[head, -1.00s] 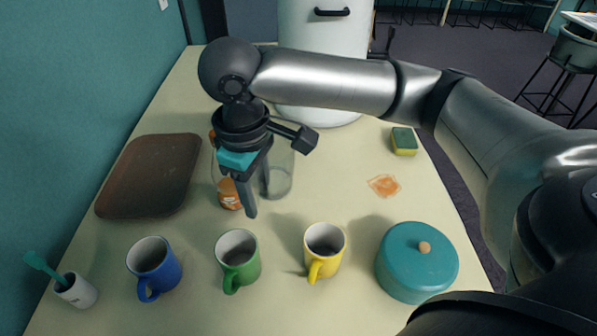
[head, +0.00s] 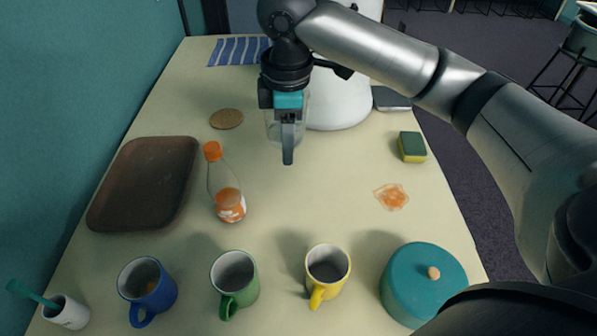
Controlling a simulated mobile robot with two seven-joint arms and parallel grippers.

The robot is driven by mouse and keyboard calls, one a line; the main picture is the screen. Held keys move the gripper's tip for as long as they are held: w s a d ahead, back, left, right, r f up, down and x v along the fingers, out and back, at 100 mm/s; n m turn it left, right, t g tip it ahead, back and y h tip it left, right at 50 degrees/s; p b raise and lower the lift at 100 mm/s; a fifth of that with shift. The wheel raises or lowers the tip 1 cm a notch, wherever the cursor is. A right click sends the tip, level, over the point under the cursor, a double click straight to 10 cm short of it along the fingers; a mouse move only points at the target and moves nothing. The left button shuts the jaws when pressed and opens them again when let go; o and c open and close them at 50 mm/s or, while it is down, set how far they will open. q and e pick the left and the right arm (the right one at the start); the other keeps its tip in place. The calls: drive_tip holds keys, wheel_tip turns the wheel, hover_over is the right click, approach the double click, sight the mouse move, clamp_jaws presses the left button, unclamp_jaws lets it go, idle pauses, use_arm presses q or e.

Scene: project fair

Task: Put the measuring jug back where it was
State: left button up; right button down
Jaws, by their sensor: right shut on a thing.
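The measuring jug (head: 300,128) is clear and see-through, in the upper middle of the head view. My right gripper (head: 287,152) is shut on it from above and hides part of it. Whether the jug's base touches the table cannot be told. The jug is in front of a large white rounded container and to the right of a round cork mat (head: 226,118). My left gripper is not in view.
An orange-capped bottle (head: 225,190) stands nearer me, left of the jug. A brown tray (head: 145,185), blue mug (head: 146,290), green mug (head: 235,282), yellow mug (head: 327,270), teal pot (head: 425,285), sponge (head: 411,147) and orange spill (head: 391,197) surround clear table. A striped cloth (head: 238,51) lies behind.

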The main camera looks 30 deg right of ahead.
drive_tip(key=d+n, duration=0.1)
drive_tip(key=w+r+n+p, duration=0.1)
drive_tip(key=n, duration=0.1)
drive_tip(key=w+d+n, duration=0.1)
drive_tip(key=shift+d+r+n+p, duration=0.25)
drive_tip(key=shift+d+n+p, duration=0.05)
drive_tip(key=n, duration=0.1)
drive_tip(key=w+d+n+p, duration=0.1)
drive_tip(key=n, duration=0.1)
drive_tip(key=d+r+n, duration=0.1)
drive_tip(key=shift+w+d+p, duration=0.15)
drive_tip(key=shift+w+p, duration=0.1)
drive_tip(key=shift+p, duration=0.1)
drive_tip(key=w+d+n+p, duration=0.1)
drive_tip(key=d+n+p, duration=0.15)
drive_tip(key=n, duration=0.65)
hover_over(315, 179)
drive_tip(key=shift+y, duration=0.4)
wheel_tip(315, 179, down, 14)
drive_tip(key=shift+s+d+r+b, duration=0.1)
drive_tip(key=shift+s+b, duration=0.05)
drive_tip(key=shift+b, duration=0.25)
drive_tip(key=shift+f+b, duration=0.3)
drive_tip(key=shift+f, duration=2.35)
drive_tip(key=shift+f, duration=0.1)
drive_tip(key=shift+c, duration=2)
unclamp_jaws()
